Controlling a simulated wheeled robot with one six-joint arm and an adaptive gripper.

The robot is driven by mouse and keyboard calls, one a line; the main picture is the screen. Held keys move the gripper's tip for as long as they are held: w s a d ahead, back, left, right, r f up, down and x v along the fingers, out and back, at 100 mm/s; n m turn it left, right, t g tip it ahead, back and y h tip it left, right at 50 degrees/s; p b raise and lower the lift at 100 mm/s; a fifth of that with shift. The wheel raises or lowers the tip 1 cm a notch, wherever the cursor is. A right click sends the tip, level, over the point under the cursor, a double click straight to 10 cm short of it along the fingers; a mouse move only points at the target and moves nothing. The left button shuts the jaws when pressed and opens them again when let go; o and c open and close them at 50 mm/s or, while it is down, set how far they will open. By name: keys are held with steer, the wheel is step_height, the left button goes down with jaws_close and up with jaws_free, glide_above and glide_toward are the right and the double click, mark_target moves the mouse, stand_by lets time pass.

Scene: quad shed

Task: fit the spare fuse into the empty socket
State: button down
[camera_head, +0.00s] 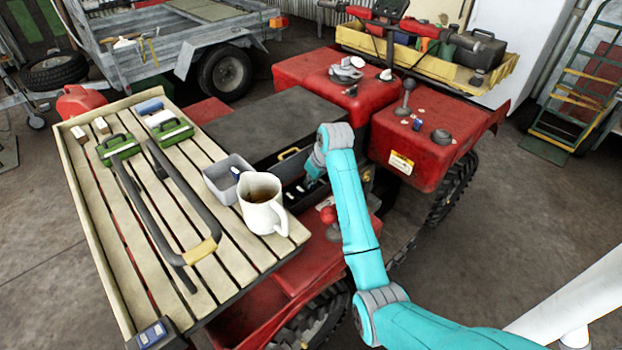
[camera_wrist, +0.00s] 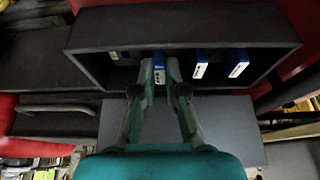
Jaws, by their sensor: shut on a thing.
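My gripper (camera_wrist: 159,80) is shut on a blue and white fuse (camera_wrist: 159,66), held upright between its fingertips. In the wrist view the fuse is at the opening of a dark fuse box (camera_wrist: 285,35), left of two similar blue and white fuses (camera_wrist: 200,64) (camera_wrist: 238,64) standing in it. A small light-marked spot shows inside the box to the left of the held fuse. I cannot tell whether the held fuse touches a socket; its lower end is hidden. In the head view my gripper (camera_head: 313,180) reaches into the fuse box, largely hidden by my arm.
A grey bin (camera_head: 218,186) and a white mug (camera_head: 262,212) of brown liquid stand close left of the box on a slatted rack (camera_head: 90,215). A red-knobbed lever (camera_head: 329,216) stands just in front.

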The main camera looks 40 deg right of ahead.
steer(key=shift+f, duration=0.2)
steer(key=c, duration=1.1)
jaws_free()
steer(key=shift+f, duration=0.1)
steer(key=shift+c, duration=0.2)
steer(key=v, duration=0.7)
steer(key=shift+r, duration=0.25)
steer(key=shift+s, duration=0.1)
